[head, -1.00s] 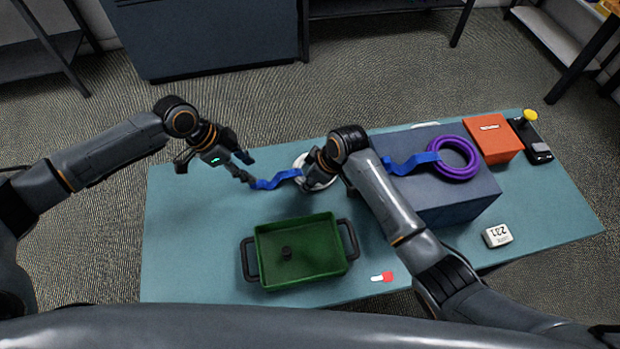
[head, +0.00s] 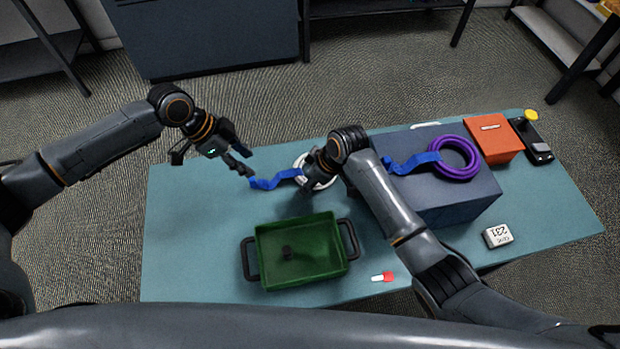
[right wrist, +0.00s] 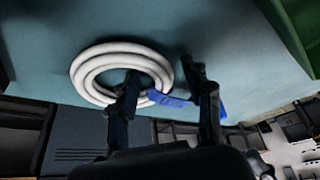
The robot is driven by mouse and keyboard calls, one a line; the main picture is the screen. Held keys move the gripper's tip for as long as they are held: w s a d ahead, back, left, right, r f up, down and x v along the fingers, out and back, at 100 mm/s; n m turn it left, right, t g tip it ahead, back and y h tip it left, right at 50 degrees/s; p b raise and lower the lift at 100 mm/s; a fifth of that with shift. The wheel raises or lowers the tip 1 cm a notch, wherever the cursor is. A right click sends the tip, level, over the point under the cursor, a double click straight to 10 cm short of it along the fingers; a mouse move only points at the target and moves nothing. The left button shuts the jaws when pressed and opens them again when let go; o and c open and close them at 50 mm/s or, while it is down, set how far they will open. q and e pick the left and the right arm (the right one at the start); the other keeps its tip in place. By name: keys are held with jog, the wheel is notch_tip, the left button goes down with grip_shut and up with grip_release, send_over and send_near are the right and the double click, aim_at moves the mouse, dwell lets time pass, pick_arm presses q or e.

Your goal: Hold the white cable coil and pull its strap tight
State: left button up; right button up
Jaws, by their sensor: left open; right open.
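The white cable coil (head: 301,160) lies on the teal table, partly hidden by my right gripper in the head view. It shows whole as stacked rings in the right wrist view (right wrist: 85,75). Its blue strap (head: 272,182) stretches left from the coil toward my left gripper (head: 246,163). That gripper is open, its lower fingertip close to the strap's free end; I cannot tell whether they touch. My right gripper (right wrist: 163,74) is open at the coil, one finger over the coil's opening and the other outside its rim, with the strap (right wrist: 170,98) between them.
A green tray with black handles (head: 300,268) stands in front. A blue-grey block (head: 455,207) at right bears a purple coil (head: 455,172) with a blue strap. An orange box (head: 492,140), a white labelled block (head: 497,237) and a red-and-white piece (head: 384,277) are also on the table (head: 190,240).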

jog(key=v, duration=1.2)
dwell(0.3)
